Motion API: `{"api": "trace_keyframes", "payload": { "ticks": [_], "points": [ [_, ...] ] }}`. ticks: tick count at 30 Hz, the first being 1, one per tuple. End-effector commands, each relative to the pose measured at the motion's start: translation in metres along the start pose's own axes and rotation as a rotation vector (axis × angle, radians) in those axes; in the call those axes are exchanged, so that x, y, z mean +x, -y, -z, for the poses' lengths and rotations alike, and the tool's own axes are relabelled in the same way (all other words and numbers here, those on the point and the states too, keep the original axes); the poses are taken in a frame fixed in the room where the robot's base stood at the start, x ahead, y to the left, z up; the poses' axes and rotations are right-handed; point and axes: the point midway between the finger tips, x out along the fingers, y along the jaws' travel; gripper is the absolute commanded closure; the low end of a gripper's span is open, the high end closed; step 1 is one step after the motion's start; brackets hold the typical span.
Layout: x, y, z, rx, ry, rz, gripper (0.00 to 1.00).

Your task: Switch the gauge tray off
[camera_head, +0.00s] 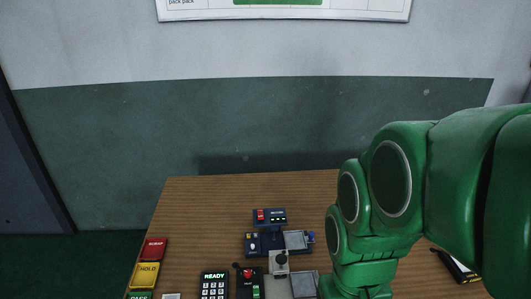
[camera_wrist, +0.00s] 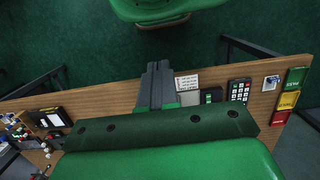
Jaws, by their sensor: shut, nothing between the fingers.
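Nearer are a grey block with a black knob (camera_head: 280,265) and a black box with a red switch (camera_head: 247,283). I cannot tell which is the gauge tray or read its switch state. My gripper (camera_wrist: 157,85) is shut and empty in the wrist view, over the table edge. My arm hides the table's right part in the head view.
A keypad reading READY (camera_head: 214,284) stands at the front. Red (camera_head: 153,249) and yellow HOLD (camera_head: 145,275) trays line the left edge.

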Motion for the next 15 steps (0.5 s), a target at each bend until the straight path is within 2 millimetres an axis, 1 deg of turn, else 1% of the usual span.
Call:
{"api": "trace_keyframes", "payload": {
  "ticks": [4,7,15],
  "points": [
    [-0.002,0.002,0.004,-0.009,0.003,0.007,1.00],
    [-0.005,0.006,0.013,-0.027,0.006,0.023,1.00],
    [-0.021,0.023,0.052,-0.102,0.014,0.100,1.00]
  ]
}}
